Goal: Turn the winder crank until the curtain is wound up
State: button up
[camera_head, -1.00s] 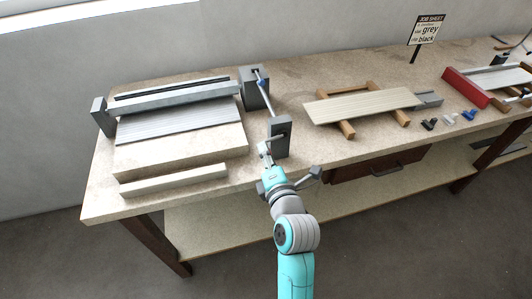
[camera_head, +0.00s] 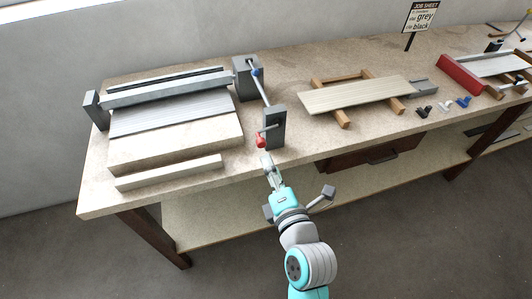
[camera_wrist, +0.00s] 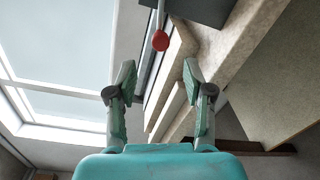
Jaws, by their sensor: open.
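The winder crank has a red knob (camera_head: 261,142) on a short arm at the front of a dark grey upright block (camera_head: 274,128). A thin shaft runs back from this block to a second grey block (camera_head: 247,78). The grey slatted curtain (camera_head: 172,113) lies flat below a grey roller box (camera_head: 165,88) on the left of the bench. My gripper (camera_head: 267,163) is open and empty, just in front of and below the red knob. In the wrist view the red knob (camera_wrist: 160,41) is beyond the spread fingertips (camera_wrist: 159,76), apart from them.
A pale strip (camera_head: 169,172) lies along the bench's front left edge. A slatted panel (camera_head: 355,95) rests on wooden bars to the right, with small clips (camera_head: 443,106) beyond it. A job sheet sign (camera_head: 421,18) stands at the back.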

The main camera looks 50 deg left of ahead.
aim_at(263, 146)
jog(key=v, duration=0.3)
jog(key=shift+d, duration=0.1)
jog(key=w+a+m, duration=0.1)
jog(key=a+m, duration=0.2)
jog(key=m, duration=0.2)
jog(key=w+a+m, duration=0.2)
jog(key=a+m, duration=0.2)
jog(key=m, duration=0.2)
jog(key=w+a+f+m+y, duration=0.1)
jog(key=w+a+m, duration=0.1)
jog(key=a+m, duration=0.2)
jog(key=shift+a+m+g, duration=0.2)
jog(key=shift+m+g, duration=0.1)
jog(key=shift+m, duration=0.6)
grip_shut()
